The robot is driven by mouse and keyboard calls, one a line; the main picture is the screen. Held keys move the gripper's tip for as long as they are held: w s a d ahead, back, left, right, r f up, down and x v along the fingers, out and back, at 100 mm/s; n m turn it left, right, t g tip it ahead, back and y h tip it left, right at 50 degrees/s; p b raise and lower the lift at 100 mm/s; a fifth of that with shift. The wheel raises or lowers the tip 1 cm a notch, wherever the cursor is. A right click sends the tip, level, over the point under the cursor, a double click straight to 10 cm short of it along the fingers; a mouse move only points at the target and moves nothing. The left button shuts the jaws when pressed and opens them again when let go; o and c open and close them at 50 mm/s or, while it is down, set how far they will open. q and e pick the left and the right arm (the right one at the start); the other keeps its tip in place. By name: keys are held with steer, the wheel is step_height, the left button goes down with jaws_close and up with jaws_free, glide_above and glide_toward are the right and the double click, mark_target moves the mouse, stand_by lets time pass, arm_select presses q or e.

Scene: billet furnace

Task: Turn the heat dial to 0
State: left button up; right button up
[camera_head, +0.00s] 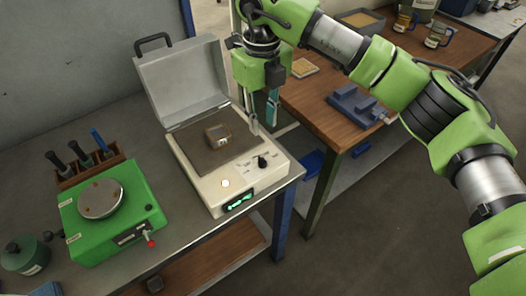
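The heat dial (262,161) is a small black knob on the top front edge of a cream-white furnace unit (212,192). A small lit green display (240,202) is on the unit's front face; its reading is too small to tell. The unit's grey lid (184,82) stands open at the back. My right gripper (263,126) points down above and behind the dial, with its two fingers apart and nothing between them. It appears clear of the dial. My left gripper is not in view.
A brown block (218,135) lies on the unit's dark plate. A green device (112,215) with a round metal top stands to the left, before a wooden tool rack (90,166). A wooden table (310,105) with a blue vise-like fixture (356,106) is at the right.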

mark_target(262, 158)
step_height(262, 158, down, 12)
steer(key=p, duration=0.4)
steer(key=shift+r, duration=0.1)
steer(key=shift+f, duration=0.5)
steer(key=shift+c, duration=0.5)
jaws_close()
